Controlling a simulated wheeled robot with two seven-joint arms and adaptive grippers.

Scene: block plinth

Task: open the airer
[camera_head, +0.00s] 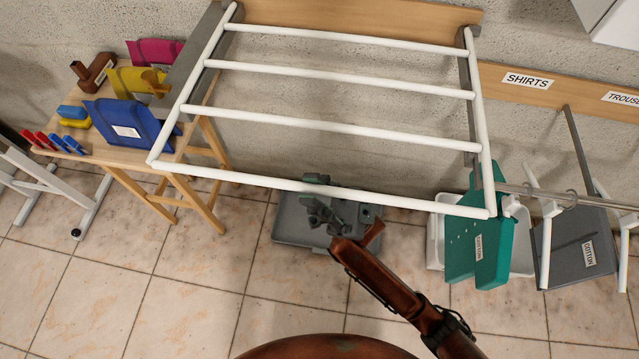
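The airer is a white frame with several white rails (335,109), fixed to a wooden board (360,12) on the wall. Grey side arms (472,95) run along it. The frame stands out from the wall, and its front rail (400,201) is nearest me. My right gripper (325,208) is dark grey and lies just around the middle of the front rail in the picture. I cannot tell whether it touches the rail, or how far its fingers are apart. My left gripper is not in view.
A wooden table (160,183) with blue, yellow and pink holders stands left. A grey base (290,228) lies on the floor behind my gripper. A teal board (478,240), a white bin (522,252) and a clothes rail (570,200) stand right. Tiled floor in front is clear.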

